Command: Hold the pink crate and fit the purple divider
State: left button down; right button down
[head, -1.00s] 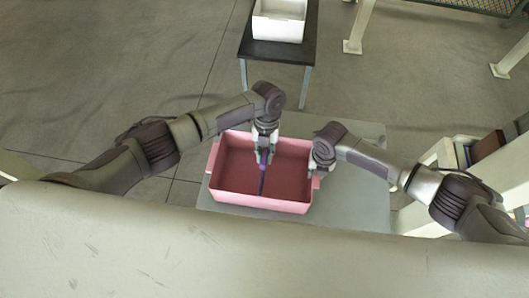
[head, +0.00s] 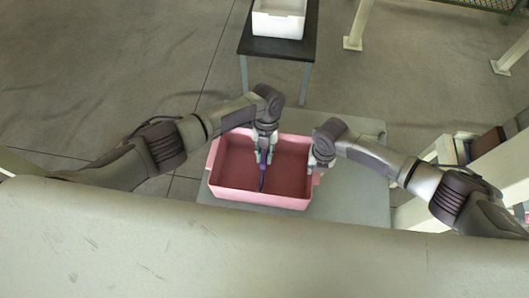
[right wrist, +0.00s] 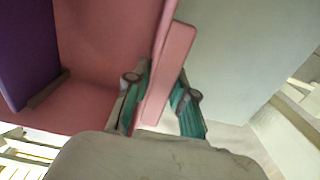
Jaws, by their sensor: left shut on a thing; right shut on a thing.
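The pink crate (head: 255,197) stands open on a grey table. My right gripper (head: 312,166) is shut on the crate's right end; in the right wrist view its teal fingers (right wrist: 160,105) sit on both sides of the pink rim or handle (right wrist: 170,70). My left gripper (head: 264,157) points down over the middle of the crate and is shut on the purple divider (head: 263,179). The divider stands on edge inside the crate, running front to back. In the right wrist view the divider (right wrist: 28,50) shows at the left, close to the crate floor; whether it touches is unclear.
The grey table (head: 355,195) has free room to the right of the crate. A dark table (head: 276,46) with a white bin (head: 278,22) stands behind. A shelf with dark items (head: 488,146) and pale posts stand at the right.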

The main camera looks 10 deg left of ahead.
pick_arm(q)
jog(key=shift+f, duration=0.65)
jog(key=c, duration=1)
grip_release()
jog(key=v, duration=1.2)
pick_arm(e)
jog(key=c, duration=0.9)
grip_release()
jog(key=shift+r, duration=0.1)
